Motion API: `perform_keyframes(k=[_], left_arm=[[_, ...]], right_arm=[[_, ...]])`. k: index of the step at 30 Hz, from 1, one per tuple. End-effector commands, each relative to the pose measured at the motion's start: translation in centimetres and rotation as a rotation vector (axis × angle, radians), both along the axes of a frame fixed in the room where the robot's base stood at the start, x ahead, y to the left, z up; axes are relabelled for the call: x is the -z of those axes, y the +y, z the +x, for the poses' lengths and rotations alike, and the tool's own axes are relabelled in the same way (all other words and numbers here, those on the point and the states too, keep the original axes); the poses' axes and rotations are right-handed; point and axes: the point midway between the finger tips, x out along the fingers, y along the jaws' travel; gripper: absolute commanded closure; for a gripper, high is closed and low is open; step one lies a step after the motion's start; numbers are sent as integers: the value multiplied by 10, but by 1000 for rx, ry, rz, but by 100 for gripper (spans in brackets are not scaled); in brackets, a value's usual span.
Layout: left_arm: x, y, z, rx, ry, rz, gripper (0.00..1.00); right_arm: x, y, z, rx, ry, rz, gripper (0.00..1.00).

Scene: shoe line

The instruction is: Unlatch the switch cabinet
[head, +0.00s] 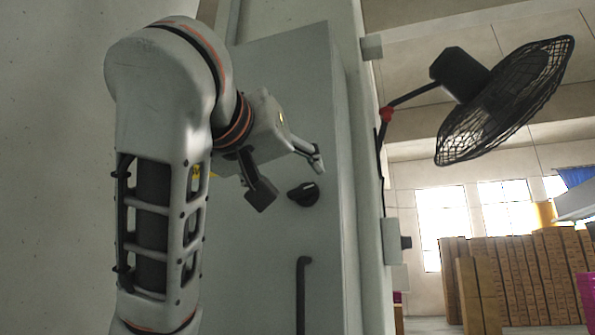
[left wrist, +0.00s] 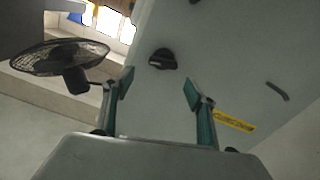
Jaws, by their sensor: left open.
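The switch cabinet (head: 290,80) is a tall grey box on the wall, with a flat door facing me. A black rotary knob (head: 303,194) sits on its door, and a dark bar handle (head: 303,295) is below it. My left gripper (head: 289,178) is open and empty, close to the knob, with its fingers apart. In the left wrist view the knob (left wrist: 163,60) shows beyond and between the fingertips (left wrist: 159,88), and I see no contact. A dark handle (left wrist: 278,91) shows at the right there. My right gripper is not in view.
A black wall fan (head: 505,95) juts out right of the cabinet. Stacked brown boxes (head: 515,275) stand far back at the right. A yellow label (left wrist: 233,121) is on the cabinet face. The wall left of my arm is bare.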

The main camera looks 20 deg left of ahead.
Motion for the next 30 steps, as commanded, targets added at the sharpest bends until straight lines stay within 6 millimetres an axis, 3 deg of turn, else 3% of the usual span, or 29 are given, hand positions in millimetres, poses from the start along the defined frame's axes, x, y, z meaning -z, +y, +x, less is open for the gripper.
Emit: perform_keyframes(k=[1,5,18,30], left_arm=[[-4,-1,2,4,2,-3,43],[1,1,12,0,13,-8,43],[4,2,56,-6,14,-9,43],[6,1,65,-4,13,-8,43]], right_arm=[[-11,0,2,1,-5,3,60],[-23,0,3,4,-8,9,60],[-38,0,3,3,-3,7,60],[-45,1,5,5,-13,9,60]])
